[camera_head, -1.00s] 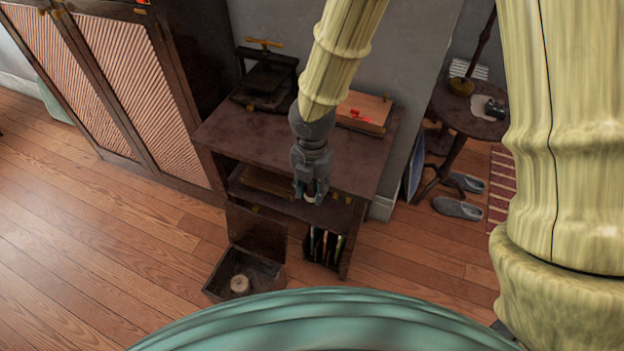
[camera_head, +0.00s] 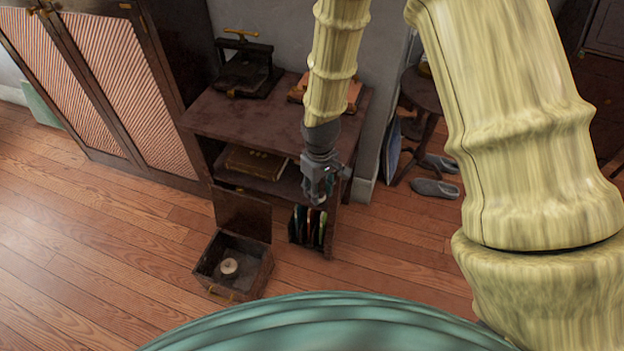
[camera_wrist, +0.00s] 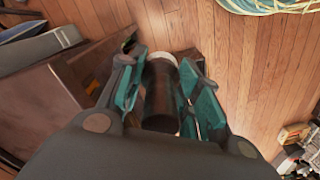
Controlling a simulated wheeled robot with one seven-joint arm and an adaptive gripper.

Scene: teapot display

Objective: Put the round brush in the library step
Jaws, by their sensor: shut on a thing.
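My gripper (camera_head: 318,196) hangs beside the right front edge of the dark cabinet in the head view. In the wrist view my gripper (camera_wrist: 165,62) is shut on a dark cylinder with a pale end (camera_wrist: 160,95), which looks like the round brush. The brush is largely hidden by the fingers in the head view. A dark wooden box with its lid raised (camera_head: 256,279), which looks like the library step, stands open on the floor, left of and below my gripper. A small pale round thing (camera_head: 229,267) lies inside it.
The cabinet (camera_head: 225,118) bears a small press (camera_head: 243,70) on top and a book (camera_head: 257,163) on its shelf. Upright thin items (camera_head: 310,226) stand at its lower right. Slippers (camera_head: 435,188) lie near a round table. Floor at front left is clear.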

